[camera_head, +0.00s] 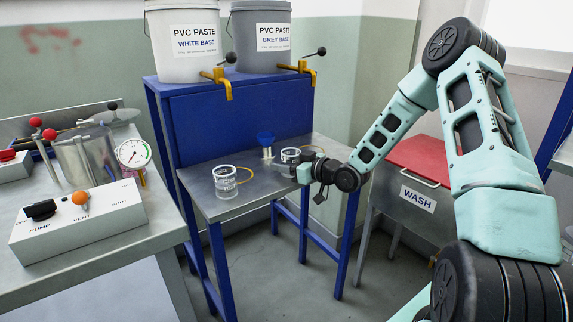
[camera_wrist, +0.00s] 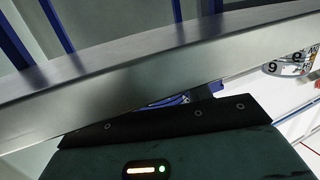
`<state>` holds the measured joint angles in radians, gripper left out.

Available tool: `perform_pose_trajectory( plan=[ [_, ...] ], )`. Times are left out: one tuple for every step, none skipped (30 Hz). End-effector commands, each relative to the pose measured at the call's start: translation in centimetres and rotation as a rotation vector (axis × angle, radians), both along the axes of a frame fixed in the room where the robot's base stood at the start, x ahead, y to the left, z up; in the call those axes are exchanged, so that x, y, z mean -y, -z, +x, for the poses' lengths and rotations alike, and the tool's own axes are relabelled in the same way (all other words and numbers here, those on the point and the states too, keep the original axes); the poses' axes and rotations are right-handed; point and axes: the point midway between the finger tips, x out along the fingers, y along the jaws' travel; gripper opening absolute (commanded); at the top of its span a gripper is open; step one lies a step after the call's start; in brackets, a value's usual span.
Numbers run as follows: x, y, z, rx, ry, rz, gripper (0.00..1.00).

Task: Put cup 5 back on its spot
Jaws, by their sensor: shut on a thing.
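A clear cup (camera_head: 226,184) with a yellowish handle stands on the steel table's near left part. A second clear cup (camera_head: 290,155) stands further back, with a yellow loop beside it. No number is readable on either, so I cannot tell which is cup 5. My gripper (camera_head: 300,174) is at the table's right side, in front of the second cup. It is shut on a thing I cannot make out. In the wrist view a steel edge (camera_wrist: 150,75) hides my fingertips, and a small blue patch (camera_wrist: 178,100) shows by the dark gripper bar.
Two paste buckets (camera_head: 190,40) sit on the blue shelf behind. A red-lidded wash bin (camera_head: 405,195) stands right. A pump console (camera_head: 80,220) is left. Numbered round labels (camera_wrist: 292,62) show in the wrist view.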

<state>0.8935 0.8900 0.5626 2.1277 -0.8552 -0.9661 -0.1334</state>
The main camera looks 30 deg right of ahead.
Motion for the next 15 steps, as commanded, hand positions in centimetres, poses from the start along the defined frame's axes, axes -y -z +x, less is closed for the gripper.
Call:
perform_pose_trajectory(
  plan=[
    [0.0, 0.13, 0.01, 0.0, 0.0, 0.0, 0.54],
    [0.0, 0.09, 0.01, 0.0, 0.0, 0.0, 0.63],
    [0.0, 0.09, 0.01, 0.0, 0.0, 0.0, 0.7],
    [0.0, 0.09, 0.0, 0.0, 0.0, 0.0, 0.7],
    [0.0, 0.08, 0.0, 0.0, 0.0, 0.0, 0.7],
    [0.0, 0.08, 0.0, 0.0, 0.0, 0.0, 0.7],
    [0.0, 0.08, 0.0, 0.0, 0.0, 0.001, 0.7],
    [0.0, 0.08, 0.0, 0.0, 0.0, 0.001, 0.7],
    [0.0, 0.08, 0.0, 0.0, 0.0, 0.001, 0.7],
    [0.0, 0.07, 0.0, 0.0, 0.0, 0.0, 0.7],
    [0.0, 0.03, 0.0, 0.0, 0.0, 0.0, 0.7],
    [0.01, -0.11, 0.0, 0.0, 0.0, 0.0, 0.7],
    [0.01, -0.29, 0.0, 0.0, 0.0, 0.0, 0.7],
    [0.1, -0.28, -0.16, -0.001, 0.001, 0.0, 0.7],
    [0.27, -0.28, -0.52, -0.001, 0.002, -0.001, 0.7]
  ],
)
